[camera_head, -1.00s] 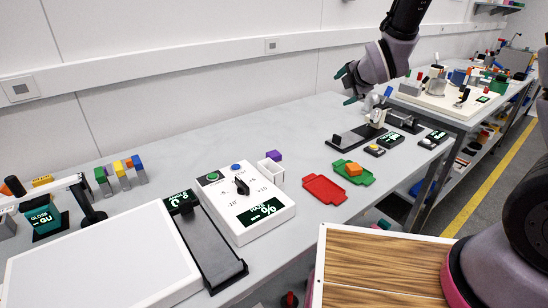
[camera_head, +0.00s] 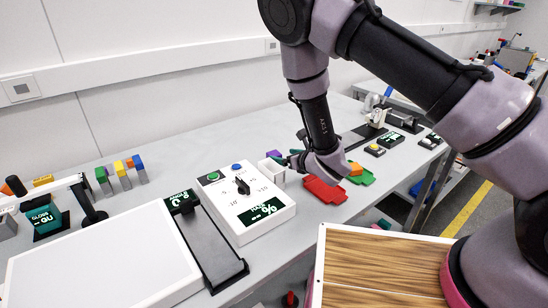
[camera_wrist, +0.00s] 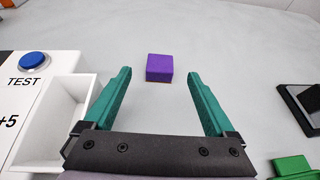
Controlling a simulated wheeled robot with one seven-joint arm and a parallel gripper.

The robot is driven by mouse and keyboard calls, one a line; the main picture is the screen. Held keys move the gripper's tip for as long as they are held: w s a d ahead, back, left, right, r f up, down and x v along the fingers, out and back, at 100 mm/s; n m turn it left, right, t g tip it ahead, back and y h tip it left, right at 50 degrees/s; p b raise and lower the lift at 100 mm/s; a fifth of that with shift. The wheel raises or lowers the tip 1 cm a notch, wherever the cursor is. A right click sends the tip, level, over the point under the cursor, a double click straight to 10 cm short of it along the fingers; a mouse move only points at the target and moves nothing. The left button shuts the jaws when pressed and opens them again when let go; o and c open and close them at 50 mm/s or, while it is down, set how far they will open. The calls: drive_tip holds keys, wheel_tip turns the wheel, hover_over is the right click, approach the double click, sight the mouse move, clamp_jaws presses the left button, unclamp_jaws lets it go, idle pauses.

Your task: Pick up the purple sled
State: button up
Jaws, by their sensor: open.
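The purple sled is a small purple block (camera_wrist: 159,68) on the grey table, seen in the wrist view just beyond and between my fingertips. It also shows in the head view (camera_head: 273,154), small, behind the white bin and left of my gripper. My gripper (camera_wrist: 159,80) has two green fingers spread apart with nothing between them. In the head view my gripper (camera_head: 290,160) is low over the table beside the white bin, and its fingers are partly hidden.
A white open bin (camera_wrist: 52,125) stands close to my left finger, beside a white control box (camera_head: 240,200) with a blue TEST button (camera_wrist: 33,61). A red tray (camera_head: 324,191) and a green tray (camera_head: 363,179) lie to the right. The table behind the block is clear.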

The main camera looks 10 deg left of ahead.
sight(275, 154)
drive_tip(key=shift+x, duration=3.85)
drive_tip(key=shift+f, duration=0.2)
clamp_jaws()
